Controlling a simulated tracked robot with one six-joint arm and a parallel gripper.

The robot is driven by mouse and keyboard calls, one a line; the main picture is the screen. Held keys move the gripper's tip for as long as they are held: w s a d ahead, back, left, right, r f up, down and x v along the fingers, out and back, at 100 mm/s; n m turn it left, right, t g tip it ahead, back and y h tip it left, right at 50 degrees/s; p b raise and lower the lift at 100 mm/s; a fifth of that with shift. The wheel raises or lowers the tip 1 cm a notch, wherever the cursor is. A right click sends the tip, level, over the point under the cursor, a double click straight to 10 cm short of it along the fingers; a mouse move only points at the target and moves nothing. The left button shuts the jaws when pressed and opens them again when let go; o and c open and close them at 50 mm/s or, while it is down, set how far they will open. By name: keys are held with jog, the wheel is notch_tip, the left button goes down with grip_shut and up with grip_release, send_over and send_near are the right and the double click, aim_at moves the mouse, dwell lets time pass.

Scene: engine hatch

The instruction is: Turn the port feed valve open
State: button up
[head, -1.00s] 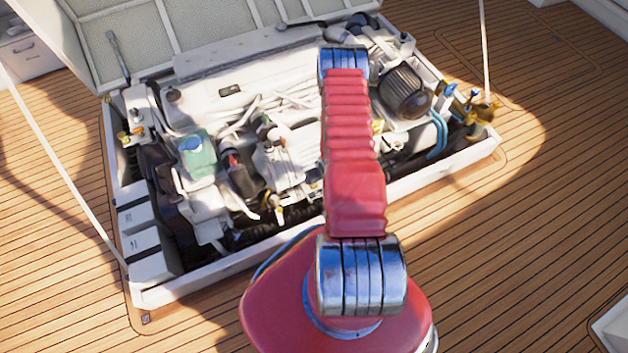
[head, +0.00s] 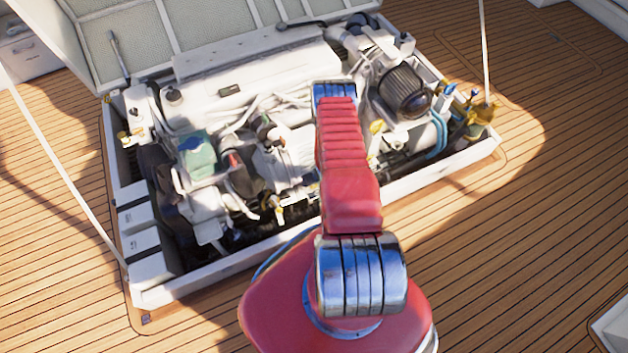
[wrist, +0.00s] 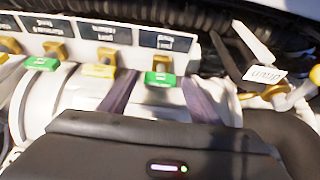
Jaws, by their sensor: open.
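In the wrist view a row of small brass valve handles sits below dark label plates. One brass handle with a green tag (wrist: 160,79) lies between the two fingers of my gripper (wrist: 159,82). The fingers are apart, one on each side of it; I cannot tell whether either touches. The dark label plate (wrist: 166,40) above this valve is upside down and too small to read, so I cannot confirm which valve is the port feed. Left of it are a handle with a yellow tag (wrist: 98,70) and another with a green tag (wrist: 41,63). In the head view my arm hides the gripper.
Black ribbed hose runs behind the plates. In the head view the engine is crowded inside the white hatch frame (head: 225,272); the teak deck (head: 520,220) around it is clear.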

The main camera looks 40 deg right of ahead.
jog(key=shift+c, duration=0.2)
jog(key=c, duration=1)
jog(key=shift+n+y, duration=0.6)
jog(key=shift+n, duration=0.9)
jog(key=o, duration=1)
jog(key=shift+d, duration=0.1)
jog(key=shift+o, duration=0.2)
jog(key=shift+r, duration=0.1)
jog(key=v, duration=1.3)
jog(key=shift+s, duration=0.25)
jog(key=shift+r, duration=0.15)
